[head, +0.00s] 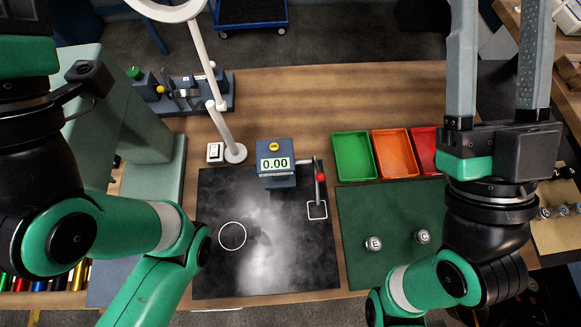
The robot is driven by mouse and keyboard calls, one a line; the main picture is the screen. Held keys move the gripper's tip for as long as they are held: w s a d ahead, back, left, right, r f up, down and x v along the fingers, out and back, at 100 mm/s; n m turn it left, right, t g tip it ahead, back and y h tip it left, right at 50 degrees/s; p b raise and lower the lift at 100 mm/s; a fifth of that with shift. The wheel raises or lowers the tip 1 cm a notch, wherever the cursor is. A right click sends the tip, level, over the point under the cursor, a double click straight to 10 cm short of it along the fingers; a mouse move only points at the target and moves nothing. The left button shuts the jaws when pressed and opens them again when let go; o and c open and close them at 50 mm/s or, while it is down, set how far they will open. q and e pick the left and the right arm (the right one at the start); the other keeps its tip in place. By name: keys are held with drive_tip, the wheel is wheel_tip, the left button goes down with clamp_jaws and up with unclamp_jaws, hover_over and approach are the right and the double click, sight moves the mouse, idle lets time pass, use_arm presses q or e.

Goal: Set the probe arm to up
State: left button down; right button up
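The gauge (276,164) is a blue-grey block with a yellow button and a display reading 0.00. It stands at the back of a black plate (215,280) in the middle of the bench. The probe arm (318,190) is a thin grey arm on the gauge's right side with a red knob (321,177). It reaches toward a white square outline on the plate; I cannot tell its height surely. My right gripper (498,50) is at the upper right, fingers wide apart and empty, their tips cut off by the top edge. My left gripper's fingers are out of frame at the upper left.
Green (354,177), orange (394,174) and red (424,140) trays stand right of the gauge. A green mat (365,215) holds two small marked pieces. A white lamp (233,152) stands left of the gauge. The plate's front is clear.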

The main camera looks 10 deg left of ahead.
drive_tip(key=a+f+g+y+b, duration=0.1)
drive_tip(key=a+f+g, duration=0.1)
drive_tip(key=f, duration=0.7)
drive_tip(key=a+f+g+b, duration=0.1)
drive_tip(key=a+f+g, duration=0.1)
drive_tip(key=f, duration=0.7)
drive_tip(key=m+g+b, duration=0.1)
drive_tip(key=g+b, duration=0.2)
drive_tip(key=g, duration=0.1)
approach(319, 174)
drive_tip(key=w, duration=0.1)
drive_tip(key=shift+h, duration=0.3)
drive_tip(key=x, duration=0.4)
drive_tip(key=p+x, duration=0.1)
drive_tip(key=x, duration=0.7)
drive_tip(key=shift+s+a+f, duration=0.15)
drive_tip(key=shift+a+f, duration=0.1)
drive_tip(key=shift+f, duration=0.15)
clamp_jaws()
